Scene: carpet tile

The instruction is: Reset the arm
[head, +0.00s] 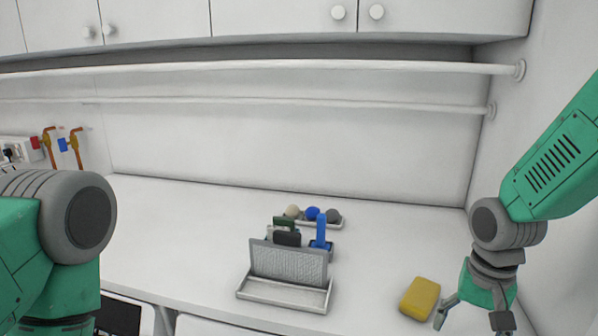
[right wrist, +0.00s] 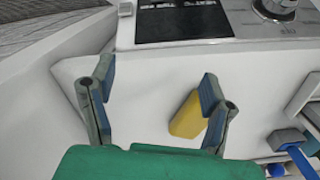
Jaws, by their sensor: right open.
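My right arm (head: 548,165) comes in from the right in the head view. Its gripper (head: 472,320) hangs low over the right part of the counter, fingers spread apart and empty. The right wrist view also shows the gripper (right wrist: 157,76), with a wide gap between its fingers. A yellow block (head: 420,298) lies on the counter just left of the gripper in the head view. The yellow block (right wrist: 186,118) shows beside the right-hand finger in the wrist view, partly hidden by it. My left arm (head: 60,225) shows at the left edge; its gripper is out of view.
A white counter (head: 165,225) carries a grey rack (head: 288,262) with upright items, a blue-handled tool (head: 320,232), and a small tray of balls (head: 333,222). Two rails (head: 300,67) run along the back wall below the cabinets. A side wall is close on the right.

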